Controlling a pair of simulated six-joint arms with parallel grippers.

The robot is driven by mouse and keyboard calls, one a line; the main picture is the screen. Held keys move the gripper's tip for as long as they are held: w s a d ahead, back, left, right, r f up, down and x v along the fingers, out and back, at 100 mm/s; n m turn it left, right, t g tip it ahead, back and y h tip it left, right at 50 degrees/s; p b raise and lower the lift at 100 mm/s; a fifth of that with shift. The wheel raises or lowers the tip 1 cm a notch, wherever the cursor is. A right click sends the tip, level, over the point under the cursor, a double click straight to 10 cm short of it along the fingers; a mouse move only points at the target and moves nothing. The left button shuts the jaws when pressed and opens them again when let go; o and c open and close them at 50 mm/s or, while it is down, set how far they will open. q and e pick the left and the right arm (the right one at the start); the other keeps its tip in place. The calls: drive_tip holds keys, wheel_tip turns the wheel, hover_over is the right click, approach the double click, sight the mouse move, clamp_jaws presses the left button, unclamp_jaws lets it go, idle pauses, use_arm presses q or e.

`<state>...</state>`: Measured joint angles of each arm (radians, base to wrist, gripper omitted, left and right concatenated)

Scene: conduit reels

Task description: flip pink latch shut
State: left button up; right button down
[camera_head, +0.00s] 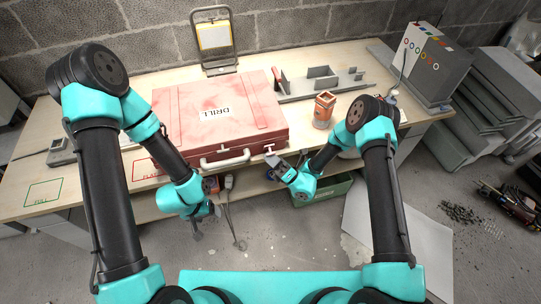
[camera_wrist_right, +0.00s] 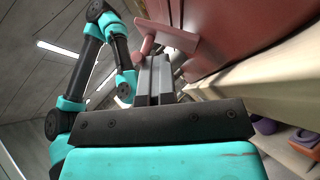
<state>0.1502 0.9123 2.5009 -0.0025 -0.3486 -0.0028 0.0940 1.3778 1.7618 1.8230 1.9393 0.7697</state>
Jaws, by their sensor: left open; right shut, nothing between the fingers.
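A small pale pink latch (camera_head: 268,148) sits at the front right of the case. In the right wrist view the latch (camera_wrist_right: 180,38) is a pink plate sticking out from the case wall, just beyond the fingertips. My right gripper (camera_head: 273,161) is shut and empty, close by the latch; I cannot tell whether it touches. Its fingers also show in the right wrist view (camera_wrist_right: 154,78). My left gripper (camera_head: 204,226) hangs open and low before the bench.
An orange holder (camera_head: 324,109) and a grey tray (camera_head: 322,84) stand right of the case. A grey box (camera_head: 428,62) is at the bench's right end. A stand (camera_head: 214,40) is behind the case. The bench's left front (camera_head: 45,190) is mostly clear.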

drive_tip(key=shift+w+r, duration=0.3)
drive_tip(key=shift+r, duration=0.5)
drive_tip(key=shift+a+f, duration=0.1)
drive_tip(key=shift+f, duration=0.05)
idle(0.5)
drive_tip(key=shift+s+d+f, duration=0.1)
drive_tip(key=shift+s+f, duration=0.05)
drive_tip(key=shift+f, duration=0.75)
drive_tip(key=shift+s+d+f, duration=0.1)
drive_tip(key=shift+s+f, duration=0.05)
drive_tip(key=shift+f, duration=0.8)
drive_tip(key=shift+s+f, duration=0.15)
drive_tip(key=shift+f, duration=0.75)
drive_tip(key=shift+f, duration=0.15)
drive_tip(key=f, duration=0.4)
drive_tip(key=shift+s+d+f, duration=0.1)
drive_tip(key=shift+s+f, duration=0.2)
drive_tip(key=shift+f, duration=0.05)
